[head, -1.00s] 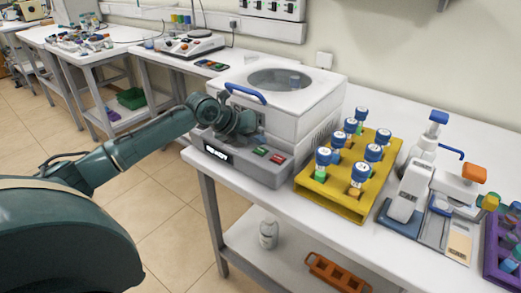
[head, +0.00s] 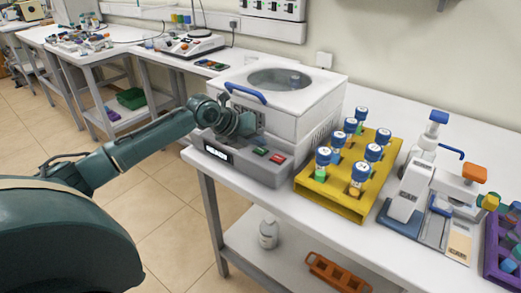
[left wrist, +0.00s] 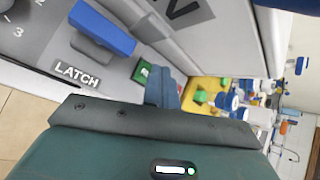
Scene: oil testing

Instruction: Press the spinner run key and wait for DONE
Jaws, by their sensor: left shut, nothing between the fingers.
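The spinner (head: 292,105) is a white box with a round window in its shut lid and a blue handle (head: 245,92). Its grey front panel has a green key (head: 261,151), a red key (head: 278,158) and a small lit display (head: 217,152), whose text is too small to read surely. My left gripper (head: 247,124) is at the spinner's front, above the panel. In the left wrist view, the shut, empty fingers (left wrist: 163,88) are beside the green key (left wrist: 142,72); I cannot tell whether they touch it. A blue latch (left wrist: 102,30) labelled LATCH is nearby. My right gripper is out of view.
A yellow rack (head: 350,190) with several blue-capped tubes stands close to the spinner's right. A white and blue instrument (head: 412,190) and a purple rack (head: 492,250) are further right. The wall is behind the bench.

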